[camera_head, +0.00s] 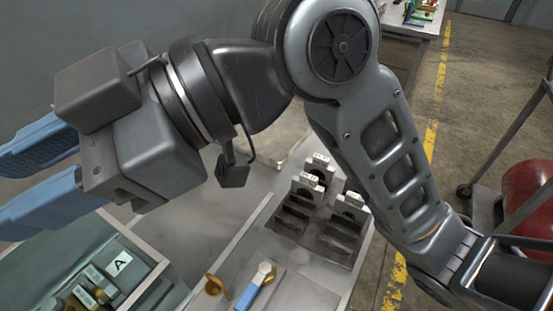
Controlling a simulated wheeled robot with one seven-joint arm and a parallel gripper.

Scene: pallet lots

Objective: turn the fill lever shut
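A lever with a blue handle and a brass-coloured end (257,288) shows at the bottom edge, on the bench; it looks like the fill lever. Its lower part is cut off by the frame. A curved brass piece (214,287) stands just left of it. My gripper (14,186) is at the far left, with its two blue fingers spread apart and nothing seen between them. The fingertips reach the left edge of the picture. The gripper is well away from the lever, up and to the left, and touches nothing that I can see.
A dark rack (318,238) with white-labelled blocks stands right of the lever, partly behind my arm. A cart with a red drum (526,200) is at the right; open floor lies between.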

